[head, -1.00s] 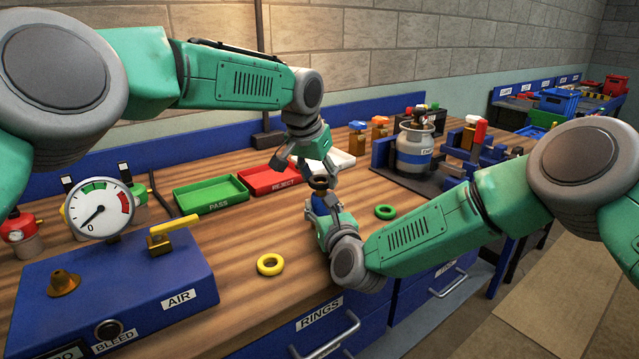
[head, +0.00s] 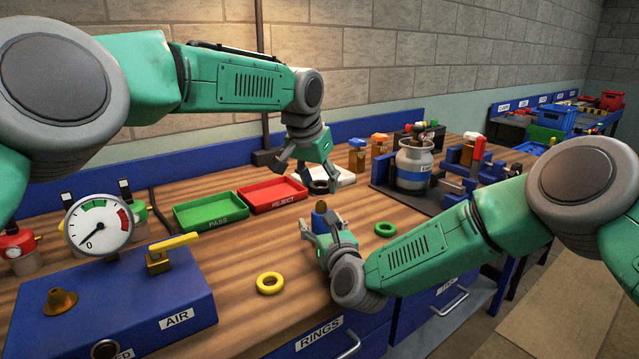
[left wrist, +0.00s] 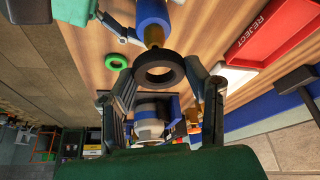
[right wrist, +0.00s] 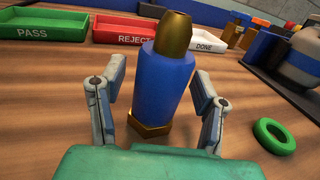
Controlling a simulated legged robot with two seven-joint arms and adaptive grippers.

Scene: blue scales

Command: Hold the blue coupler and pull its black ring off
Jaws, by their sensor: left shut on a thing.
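The blue coupler (head: 320,222) with a brass tip and brass hex base stands upright on the wooden bench; it shows large in the right wrist view (right wrist: 166,85). My right gripper (head: 322,235) is low beside it, its fingers spread on either side of the blue body, with a gap visible on the left. The black ring (left wrist: 141,78) is off the coupler. My left gripper (left wrist: 160,74) is shut on the ring and holds it above and behind the coupler in the head view. The ring is small and partly covered by the fingers there.
A green ring (head: 385,229) and a yellow ring (head: 270,283) lie on the bench. Behind are the green PASS tray (head: 218,223), the red REJECT tray (head: 277,202) and the white DONE tray (right wrist: 205,47). A blue AIR box (head: 110,300) with a gauge fills the front left.

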